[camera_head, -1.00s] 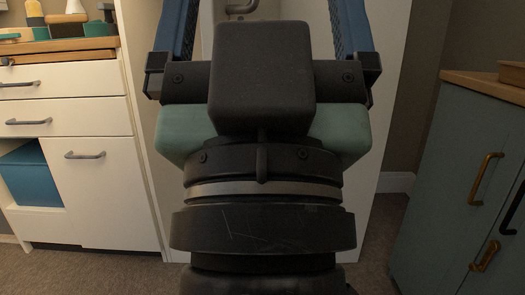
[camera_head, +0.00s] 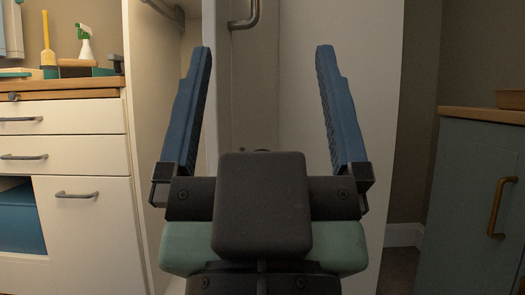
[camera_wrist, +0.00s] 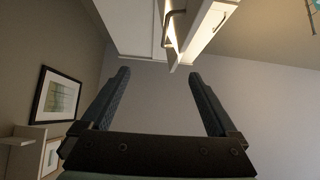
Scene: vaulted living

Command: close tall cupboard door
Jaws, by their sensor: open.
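The tall white cupboard (camera_head: 150,60) stands open behind my gripper, and part of its inside shows on the left. White upright panels of it or its door (camera_head: 340,100) show in the middle and right; a metal bar handle (camera_head: 245,20) is on the narrower one. In the wrist view, a handle (camera_wrist: 170,20) and white door panels (camera_wrist: 205,30) show overhead, beyond the fingertips. My gripper (camera_head: 262,62) is open and empty, with its blue fingers spread below the handle in the head view. I cannot tell whether a finger touches a panel. My wrist hides the lower middle.
A white drawer unit (camera_head: 65,155) with a wooden top stands at left, holding a spray bottle (camera_head: 85,42). A grey-green cabinet (camera_head: 470,200) stands at right. A narrow strip of floor (camera_head: 398,270) shows beside it. A framed picture (camera_wrist: 58,95) hangs on the wall.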

